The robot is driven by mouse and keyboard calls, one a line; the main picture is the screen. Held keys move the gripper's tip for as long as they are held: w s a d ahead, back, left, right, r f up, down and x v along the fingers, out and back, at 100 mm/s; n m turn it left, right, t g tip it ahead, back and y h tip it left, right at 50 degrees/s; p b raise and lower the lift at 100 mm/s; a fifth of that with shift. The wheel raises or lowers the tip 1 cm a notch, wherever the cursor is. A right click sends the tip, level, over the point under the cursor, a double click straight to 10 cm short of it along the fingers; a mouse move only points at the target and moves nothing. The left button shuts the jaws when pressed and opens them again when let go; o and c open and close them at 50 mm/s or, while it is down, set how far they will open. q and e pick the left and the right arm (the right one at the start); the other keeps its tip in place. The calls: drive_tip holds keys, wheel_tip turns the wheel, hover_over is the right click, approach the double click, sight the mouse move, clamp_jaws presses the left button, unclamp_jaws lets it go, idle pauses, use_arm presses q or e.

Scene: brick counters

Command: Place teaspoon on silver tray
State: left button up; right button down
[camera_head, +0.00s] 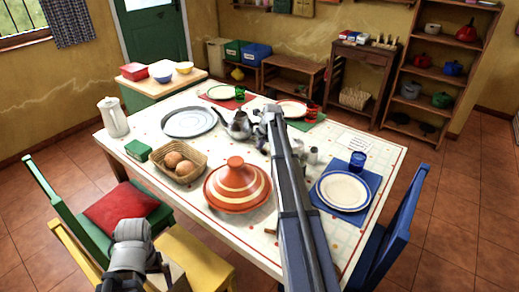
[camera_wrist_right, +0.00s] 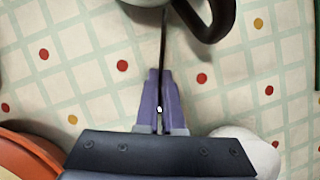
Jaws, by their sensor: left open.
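The silver tray (camera_head: 178,124) is a round, pale grey plate lying flat and bare on the white table's far left part. My right gripper (camera_head: 271,112) is above the table to the right of the tray, beside a grey metal teapot (camera_head: 239,127). In the right wrist view its purple fingers (camera_wrist_right: 162,85) are nearly together. A thin dark strip, apparently the teaspoon (camera_wrist_right: 163,45) seen edge-on, runs out from between the tips; its far end is hidden. My left gripper (camera_head: 167,274) is open, low at the front near the yellow chair, away from the table top.
An orange striped tagine (camera_head: 238,187) and a bread basket (camera_head: 178,163) stand at the front of the table. A white jug (camera_head: 112,117) is at the left edge. A plate (camera_head: 344,191) on a blue mat and a blue glass (camera_head: 357,161) are at the right.

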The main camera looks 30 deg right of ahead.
sight(262, 151)
drive_tip(key=shift+s+d+r+p, duration=0.1)
drive_tip(key=shift+s+r+p, duration=0.2)
drive_tip(key=shift+r+p, duration=0.15)
wheel_tip(262, 151, up, 11)
drive_tip(key=p, duration=1.1)
use_arm(q)
wheel_tip(262, 151, up, 12)
drive_tip(key=shift+f, duration=0.25)
use_arm(e)
drive_tip(key=s+d, duration=0.3)
drive_tip(key=s, duration=0.6)
drive_tip(key=s+d, duration=0.4)
drive_tip(key=s, duration=0.5)
drive_tip(key=shift+d+f, duration=0.2)
use_arm(q)
drive_tip(key=shift+c, duration=0.2)
